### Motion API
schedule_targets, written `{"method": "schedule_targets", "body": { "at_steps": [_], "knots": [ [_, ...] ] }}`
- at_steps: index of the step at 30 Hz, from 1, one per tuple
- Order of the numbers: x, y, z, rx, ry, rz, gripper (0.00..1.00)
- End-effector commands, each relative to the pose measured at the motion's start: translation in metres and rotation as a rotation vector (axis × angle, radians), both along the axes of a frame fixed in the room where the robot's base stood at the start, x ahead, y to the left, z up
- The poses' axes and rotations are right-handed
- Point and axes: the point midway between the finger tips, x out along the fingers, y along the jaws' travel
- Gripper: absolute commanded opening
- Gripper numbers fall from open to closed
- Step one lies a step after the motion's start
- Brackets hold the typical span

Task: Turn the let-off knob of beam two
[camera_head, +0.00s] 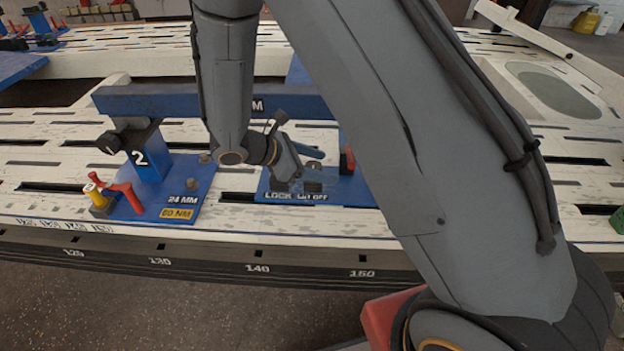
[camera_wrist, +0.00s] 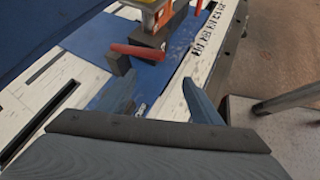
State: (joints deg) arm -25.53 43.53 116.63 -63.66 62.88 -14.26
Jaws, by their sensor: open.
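Beam two is a blue beam (camera_head: 165,101) on a blue post marked 2 (camera_head: 147,160), at the left in the head view. A black knob (camera_head: 130,137) sits on the post's left side under the beam. Lower on the base plate (camera_head: 190,190) stand a yellow knob (camera_head: 98,197) and a red handle (camera_head: 127,190). I cannot tell which knob is the let-off knob. My gripper (camera_wrist: 160,98) is open and empty in the wrist view, apart from the red handle (camera_wrist: 138,51) ahead of it. In the head view my wrist hangs right of the post, hiding part of the beam.
A second blue base (camera_head: 310,190) labelled LOCK and OFF lies to the right, with a red part (camera_head: 347,160) on it. The slotted white bench (camera_head: 50,165) has a dark, numbered front edge (camera_head: 210,262). My arm covers much of the head view's right side.

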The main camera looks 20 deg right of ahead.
Motion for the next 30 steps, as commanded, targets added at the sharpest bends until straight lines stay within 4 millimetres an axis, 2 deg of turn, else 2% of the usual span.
{"method": "schedule_targets", "body": {
  "at_steps": [1, 3, 6, 11, 14, 24, 30],
  "knots": [
    [0.019, 0.012, -0.028, -0.053, 0.019, 0.083, 0.59],
    [0.041, 0.026, -0.045, -0.119, 0.030, 0.183, 0.59],
    [0.061, 0.042, -0.060, -0.182, 0.039, 0.279, 0.59],
    [0.074, 0.053, -0.070, -0.227, 0.041, 0.345, 0.59],
    [0.079, 0.049, -0.073, -0.234, 0.043, 0.353, 0.59],
    [0.099, 0.007, -0.092, -0.232, 0.042, 0.350, 0.59],
    [0.106, -0.007, -0.099, -0.232, 0.042, 0.351, 0.59]
  ]
}}
